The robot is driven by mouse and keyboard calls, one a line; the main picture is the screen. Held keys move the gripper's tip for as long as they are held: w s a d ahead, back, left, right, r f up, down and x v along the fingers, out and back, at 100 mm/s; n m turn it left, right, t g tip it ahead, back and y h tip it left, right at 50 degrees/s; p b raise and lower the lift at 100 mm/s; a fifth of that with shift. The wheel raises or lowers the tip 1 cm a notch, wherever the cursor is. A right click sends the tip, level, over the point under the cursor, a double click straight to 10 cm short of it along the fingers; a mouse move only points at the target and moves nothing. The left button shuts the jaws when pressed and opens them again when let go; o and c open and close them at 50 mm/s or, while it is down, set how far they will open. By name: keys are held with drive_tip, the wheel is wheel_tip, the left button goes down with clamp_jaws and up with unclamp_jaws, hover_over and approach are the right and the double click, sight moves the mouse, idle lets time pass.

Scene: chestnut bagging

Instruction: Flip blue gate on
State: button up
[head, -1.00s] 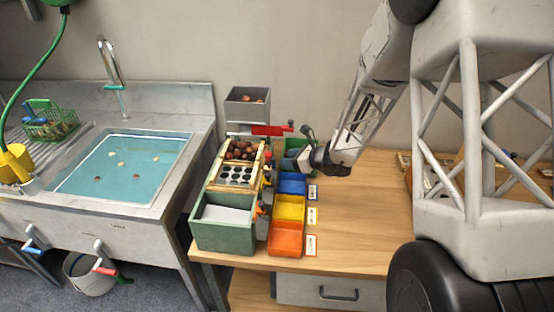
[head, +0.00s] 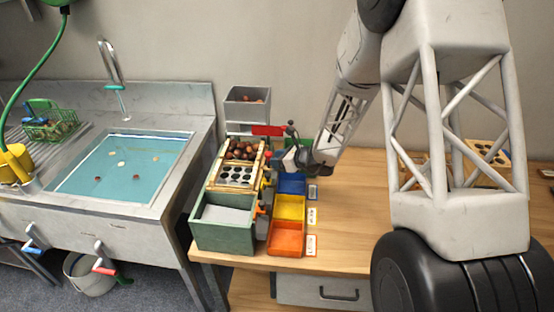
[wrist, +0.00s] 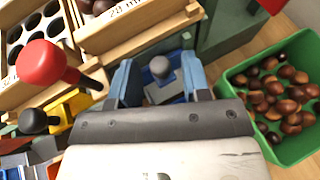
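The blue gate (wrist: 177,97) with a round grey knob (wrist: 161,68) shows in the wrist view, beside the wooden sorter (head: 236,176). My gripper (wrist: 158,78) is open, with one blue-lined finger on each side of the knob. I cannot tell whether the fingers touch it. In the head view my gripper (head: 290,158) is at the right side of the sorter, above the far end of the blue bin (head: 291,184), and the gate is hidden.
A red-knobbed lever (wrist: 42,62) and a black-knobbed yellow gate (wrist: 70,107) stand close to the left in the wrist view. A green bin of chestnuts (wrist: 289,150) is close on the right. Yellow (head: 289,207) and orange (head: 286,239) bins line the near side.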

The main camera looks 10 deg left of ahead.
clamp_jaws()
drive_tip(key=shift+r, duration=1.85)
drive_tip(key=shift+o, duration=0.5)
unclamp_jaws()
drive_tip(key=shift+d, duration=0.15)
drive_tip(key=v, duration=0.7)
drive_tip(key=shift+d+r, duration=0.2)
drive_tip(key=shift+s, duration=0.1)
